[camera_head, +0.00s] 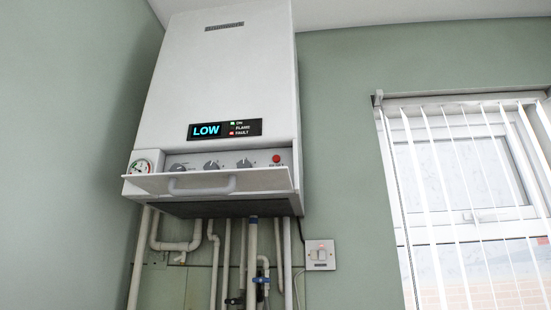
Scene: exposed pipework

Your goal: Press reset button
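A white boiler (222,80) hangs on the green wall in the head view. Grey knobs (211,165) sit to the left of the button. The panel's white flap (205,182) with a handle is folded down in front, leaving the button visible. My gripper is not in view.
A pressure gauge (141,166) sits at the panel's left end. White pipes (226,262) with blue valves run below the boiler. A wall switch (320,255) is at lower right. A window with vertical blinds (470,200) is farther right. The flap projects below the button.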

